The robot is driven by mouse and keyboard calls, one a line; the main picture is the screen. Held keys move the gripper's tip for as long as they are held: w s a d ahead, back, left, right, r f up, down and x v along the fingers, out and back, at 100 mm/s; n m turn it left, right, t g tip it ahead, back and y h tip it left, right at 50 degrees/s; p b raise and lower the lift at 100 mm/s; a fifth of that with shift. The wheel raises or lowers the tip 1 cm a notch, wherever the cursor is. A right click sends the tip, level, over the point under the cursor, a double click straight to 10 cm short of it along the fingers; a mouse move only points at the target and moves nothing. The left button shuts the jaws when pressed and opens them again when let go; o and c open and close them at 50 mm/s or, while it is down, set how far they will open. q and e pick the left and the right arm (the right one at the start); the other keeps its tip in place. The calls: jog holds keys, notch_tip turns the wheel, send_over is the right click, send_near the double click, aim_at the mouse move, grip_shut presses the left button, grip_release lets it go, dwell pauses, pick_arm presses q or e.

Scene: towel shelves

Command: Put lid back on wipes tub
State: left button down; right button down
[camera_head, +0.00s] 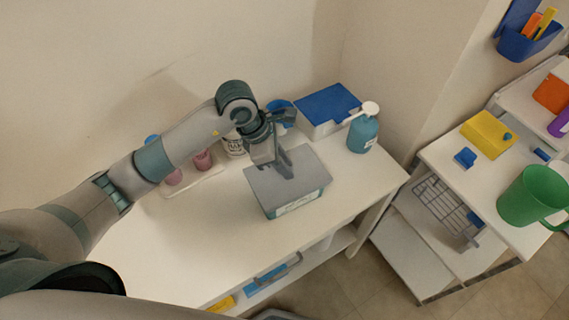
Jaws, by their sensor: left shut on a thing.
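The wipes tub (297,203) is a teal box with a pale label on its front, standing on the white tabletop. Its flat grey lid (309,174) lies over the tub's opening and hides the inside. My left gripper (286,170) points down from above and is shut on the lid near its middle. I cannot tell whether the lid is fully seated or slightly raised. My right gripper is not in view.
A teal pump bottle (362,134) and a white box with a blue lid (328,106) stand behind the tub. Pink cups (203,160) on a pale tray are to the left. The front tabletop is clear. A cart (440,156) stands right.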

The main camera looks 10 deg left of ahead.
pick_arm(q)
jog(key=shift+r, duration=0.1)
dwell(0.9)
jog(key=shift+b, duration=0.55)
dwell(0.6)
jog(key=shift+f+b, duration=0.2)
jog(key=shift+b, duration=0.6)
dwell(1.3)
dwell(0.3)
jog(key=c, duration=1)
grip_release()
jog(key=shift+r, duration=0.1)
jog(key=shift+r+p, duration=1.55)
jog(key=shift+r, duration=1.85)
